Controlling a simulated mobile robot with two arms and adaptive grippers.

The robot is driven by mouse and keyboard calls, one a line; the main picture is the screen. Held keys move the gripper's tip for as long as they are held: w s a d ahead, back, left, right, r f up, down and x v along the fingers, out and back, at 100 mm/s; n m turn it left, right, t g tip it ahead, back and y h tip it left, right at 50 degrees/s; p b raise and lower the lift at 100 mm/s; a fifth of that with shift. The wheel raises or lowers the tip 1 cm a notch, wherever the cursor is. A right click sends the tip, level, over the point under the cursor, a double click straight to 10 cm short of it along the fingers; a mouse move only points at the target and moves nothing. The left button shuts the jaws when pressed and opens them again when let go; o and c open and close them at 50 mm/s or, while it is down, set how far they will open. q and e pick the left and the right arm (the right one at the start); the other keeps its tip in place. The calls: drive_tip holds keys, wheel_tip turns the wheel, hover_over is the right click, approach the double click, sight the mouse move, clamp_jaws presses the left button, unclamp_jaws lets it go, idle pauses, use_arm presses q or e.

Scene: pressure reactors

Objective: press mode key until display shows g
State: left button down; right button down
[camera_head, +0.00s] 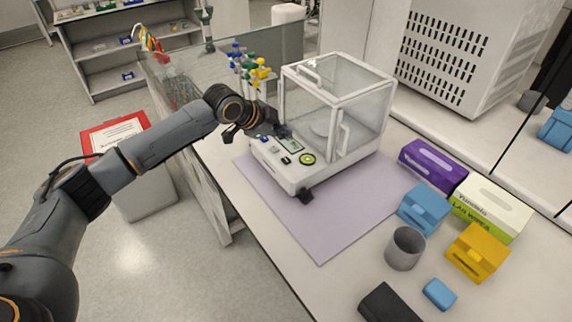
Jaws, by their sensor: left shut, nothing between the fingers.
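A white balance (325,160) with a clear draft shield (345,95) stands on a mauve mat (315,225). Its front panel carries a small display (291,145), a round green-ringed key (307,159), a dark key (286,160) and a few smaller keys. The reading on the display is too small to tell. My left gripper (284,131) is shut and empty, with its tips over the panel's far edge, close beside the display. I cannot tell whether the tips touch a key. Part of the panel is hidden behind the gripper. My right gripper is not in view.
Behind the balance stands a rack of coloured-top tubes (249,64). To the right are a purple box (433,165), a white-green box (491,209), blue (424,208) and yellow (477,252) blocks and a grey cup (405,248). The mat's front part is clear.

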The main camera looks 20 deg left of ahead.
use_arm(q)
drive_tip(key=b, duration=0.4)
hover_over(284, 161)
wheel_tip(284, 161, down, 4)
drive_tip(key=shift+f, duration=1.2)
drive_tip(key=shift+f, duration=0.1)
drive_tip(key=shift+f, duration=0.25)
